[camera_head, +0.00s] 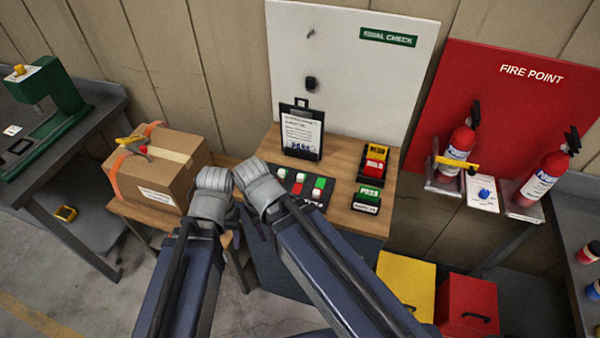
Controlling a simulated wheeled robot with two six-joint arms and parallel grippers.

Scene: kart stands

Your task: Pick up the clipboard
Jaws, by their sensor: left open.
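The clipboard (301,131) stands upright, leaning slightly back, at the rear of the wooden table (346,171). It has a black back, a dark clip at the top and a white printed sheet. My left gripper (240,220) is open, below and to the left of the clipboard, near the table's front left edge. It is dark, small and partly hidden by my arms, apart from the clipboard. My right arm reaches in from the lower right; its gripper cannot be made out.
A black tray (322,207) with green, red and white blocks sits before the clipboard. To its right are a red-and-yellow item (374,160) and a green PASS block (368,196). A cardboard box (157,172) stands left. A white board (345,75) rises behind.

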